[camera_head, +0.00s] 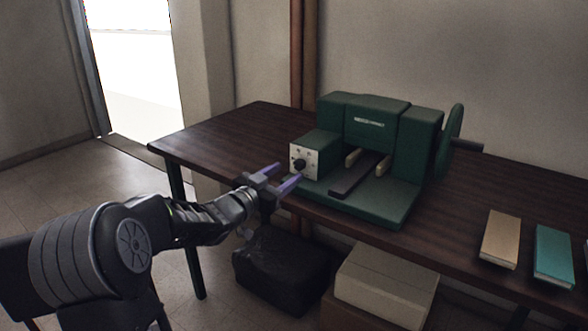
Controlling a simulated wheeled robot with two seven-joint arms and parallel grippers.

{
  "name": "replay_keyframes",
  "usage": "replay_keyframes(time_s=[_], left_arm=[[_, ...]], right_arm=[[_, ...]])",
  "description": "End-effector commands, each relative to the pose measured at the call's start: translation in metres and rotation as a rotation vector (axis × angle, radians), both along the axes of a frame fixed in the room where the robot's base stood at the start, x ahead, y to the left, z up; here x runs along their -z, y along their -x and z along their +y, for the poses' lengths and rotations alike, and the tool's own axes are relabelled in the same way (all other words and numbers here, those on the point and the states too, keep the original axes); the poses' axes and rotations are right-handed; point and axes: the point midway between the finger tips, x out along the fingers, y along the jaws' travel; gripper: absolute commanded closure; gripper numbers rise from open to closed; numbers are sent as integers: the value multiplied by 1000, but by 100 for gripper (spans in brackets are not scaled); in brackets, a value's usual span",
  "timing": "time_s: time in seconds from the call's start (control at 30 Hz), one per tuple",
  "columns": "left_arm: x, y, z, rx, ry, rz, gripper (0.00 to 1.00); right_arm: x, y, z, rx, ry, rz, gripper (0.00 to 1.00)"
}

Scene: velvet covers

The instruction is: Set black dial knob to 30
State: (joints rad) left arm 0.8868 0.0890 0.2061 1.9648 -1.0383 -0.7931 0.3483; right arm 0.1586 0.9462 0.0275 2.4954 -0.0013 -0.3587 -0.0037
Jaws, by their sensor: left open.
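The black dial knob (299,165) sits on the white square panel (311,155) on the left front of the green machine (371,125). The machine stands on the dark wooden table. Marks on the panel around the knob are too small to read. My left gripper (284,179) comes in from the left, with purple fingers open and pointing toward the panel. Its fingertips are close in front of and just below the knob; I cannot tell whether they touch the machine. Nothing shows between the fingers. My right gripper is not in view.
The dark table (220,135) is bare left of the machine. A tan book (500,239) and a teal book (554,255) lie at the right. Below the table are a black bag-like object (282,270) and a pale box (385,285).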

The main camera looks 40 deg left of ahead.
Motion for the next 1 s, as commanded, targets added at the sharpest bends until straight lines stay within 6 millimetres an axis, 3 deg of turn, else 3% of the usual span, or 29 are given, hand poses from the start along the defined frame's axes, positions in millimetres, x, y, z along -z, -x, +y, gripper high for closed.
replay_keyframes(time_s=[0.1,0.3,0.63,1.0], left_arm=[[1,-21,0,2,2,-2,49],[0,-42,1,1,1,0,49],[0,-45,1,0,0,0,50],[0,-45,1,0,0,0,81]], right_arm=[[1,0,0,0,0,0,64],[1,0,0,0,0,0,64],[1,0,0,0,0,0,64],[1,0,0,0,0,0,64]])
